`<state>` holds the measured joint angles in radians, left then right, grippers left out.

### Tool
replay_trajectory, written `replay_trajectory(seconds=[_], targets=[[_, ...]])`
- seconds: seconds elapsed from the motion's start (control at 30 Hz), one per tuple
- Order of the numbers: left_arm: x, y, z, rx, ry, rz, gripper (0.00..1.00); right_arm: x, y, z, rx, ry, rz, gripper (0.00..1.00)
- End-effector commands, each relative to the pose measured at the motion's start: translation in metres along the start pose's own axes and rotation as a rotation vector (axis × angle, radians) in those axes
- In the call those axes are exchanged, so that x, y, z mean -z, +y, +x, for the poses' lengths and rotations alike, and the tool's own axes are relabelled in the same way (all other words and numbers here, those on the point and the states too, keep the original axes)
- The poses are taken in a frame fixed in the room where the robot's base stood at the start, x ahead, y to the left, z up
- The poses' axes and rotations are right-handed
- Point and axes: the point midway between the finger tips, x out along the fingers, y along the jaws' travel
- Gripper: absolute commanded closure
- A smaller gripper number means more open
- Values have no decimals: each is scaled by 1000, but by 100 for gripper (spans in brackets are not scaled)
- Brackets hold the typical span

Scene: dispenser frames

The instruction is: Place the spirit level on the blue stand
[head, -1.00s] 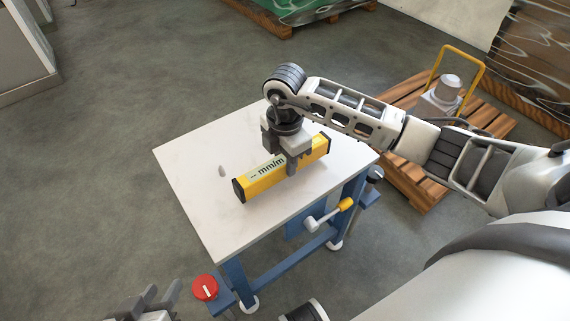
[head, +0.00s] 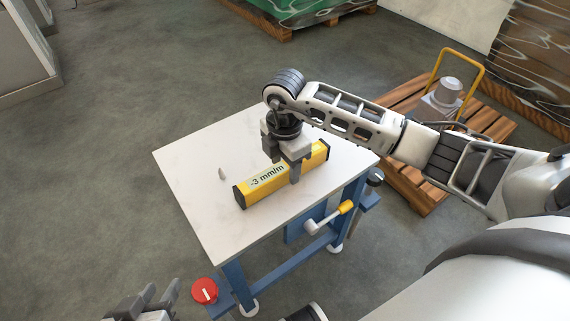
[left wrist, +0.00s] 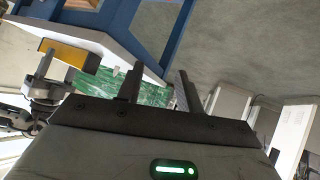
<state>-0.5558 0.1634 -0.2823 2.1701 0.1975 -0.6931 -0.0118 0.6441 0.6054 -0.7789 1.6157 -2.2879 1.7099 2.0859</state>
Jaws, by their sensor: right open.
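The yellow spirit level (head: 262,184) with black ends lies on the white top (head: 200,165) of the blue-legged stand (head: 285,268). Its display reads "-3 mm/m". My right gripper (head: 284,171) is open, its fingers on either side of the level's middle; whether they touch it is unclear. In the left wrist view the level (left wrist: 68,52) lies on the white top (left wrist: 105,42), beside the blue frame (left wrist: 140,50). My left gripper (head: 150,298) is low at the left, in front of the stand; its fingers (left wrist: 155,85) are apart and empty.
A red knob (head: 204,290) and a crank with a yellow handle (head: 328,217) stick out from the stand. A small grey piece (head: 222,174) is on the top. A wooden pallet (head: 410,160) with a yellow-handled object stands right. The left floor (head: 90,170) is clear.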

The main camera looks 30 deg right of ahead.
Motion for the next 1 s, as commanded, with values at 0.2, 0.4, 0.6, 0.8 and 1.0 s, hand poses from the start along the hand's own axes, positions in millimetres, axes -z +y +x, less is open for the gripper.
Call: replay_trajectory(seconds=[0.2, 0.4, 0.6, 0.8, 1.0], targets=[[10, -1, -11, 16, 6, 5, 64, -1, 1, -50, -6, 0, 0, 48], [21, 0, -24, 29, 42, 3, 64, 0, 1, -89, -5, 0, 0, 48], [26, -2, -31, 42, 58, 2, 64, 0, 0, -109, -2, 3, -2, 48], [28, -3, -32, 46, 67, 1, 64, 57, -12, -94, -15, 246, -180, 48], [28, -3, -32, 45, 66, 1, 64, 199, -54, -119, -237, 995, -463, 48]])
